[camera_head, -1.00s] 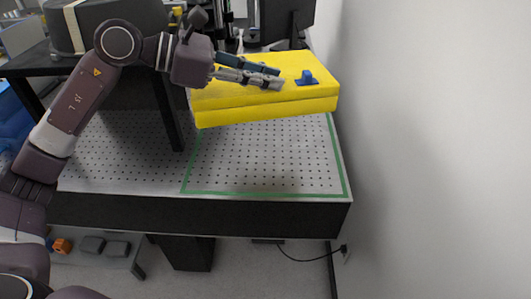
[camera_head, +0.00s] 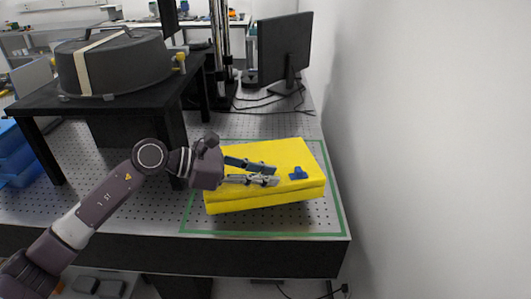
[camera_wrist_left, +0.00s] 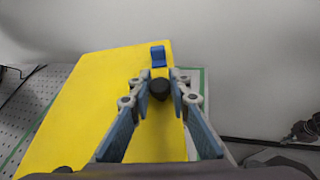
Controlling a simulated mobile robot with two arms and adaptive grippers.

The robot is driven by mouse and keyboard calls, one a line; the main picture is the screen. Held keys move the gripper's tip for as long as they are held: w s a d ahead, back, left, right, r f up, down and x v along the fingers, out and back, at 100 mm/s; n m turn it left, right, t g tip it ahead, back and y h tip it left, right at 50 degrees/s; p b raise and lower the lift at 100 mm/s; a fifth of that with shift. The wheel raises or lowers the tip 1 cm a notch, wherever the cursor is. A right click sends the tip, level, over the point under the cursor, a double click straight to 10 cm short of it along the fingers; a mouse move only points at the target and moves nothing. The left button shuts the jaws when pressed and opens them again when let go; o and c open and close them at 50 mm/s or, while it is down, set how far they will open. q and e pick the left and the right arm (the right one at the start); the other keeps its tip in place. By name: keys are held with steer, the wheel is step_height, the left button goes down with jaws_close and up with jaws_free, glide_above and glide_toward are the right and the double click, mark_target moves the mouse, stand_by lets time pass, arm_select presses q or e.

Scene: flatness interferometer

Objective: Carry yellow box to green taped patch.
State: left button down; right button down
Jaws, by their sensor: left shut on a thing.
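The yellow box (camera_head: 265,165) is a wide, flat box with a blue latch-like piece (camera_head: 298,173) on top. In the head view it lies within the outline of the green taped patch (camera_head: 265,234) on the perforated table; I cannot tell whether its underside touches the table. My left gripper (camera_head: 275,175) is over the box top. In the left wrist view its fingers (camera_wrist_left: 160,95) are closed around a dark knob (camera_wrist_left: 159,89) on the yellow box top, near the blue piece (camera_wrist_left: 158,56). My right gripper is not in view.
A black stand (camera_head: 25,103) carrying a large dark round housing (camera_head: 115,62) stands left of the box. A monitor (camera_head: 285,45) and cables are at the back. A white wall (camera_head: 430,150) runs close along the right. Perforated table (camera_head: 130,215) shows bare left of the patch.

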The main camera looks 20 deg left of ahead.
mark_target(228, 188)
arm_select(q)
steer(key=shift+f, duration=0.35)
steer(key=shift+w+f+p, duration=0.1)
steer(key=shift+f+p, duration=0.25)
steer(key=shift+f, duration=1.85)
steer(key=c, duration=2.3)
jaws_free()
steer(key=shift+f, duration=0.25)
steer(key=o, duration=0.5)
steer(key=shift+s, duration=0.2)
steer(key=shift+s+a+r+b, duration=0.2)
steer(key=shift+a+b, duration=0.1)
steer(key=shift+a, duration=0.15)
steer(key=b+v, duration=0.3)
steer(key=v, duration=0.6)
steer(key=shift+s+a+f, duration=0.1)
steer(key=shift+s+a, duration=0.05)
steer(key=shift+s, duration=0.05)
steer(key=shift+v, duration=0.75)
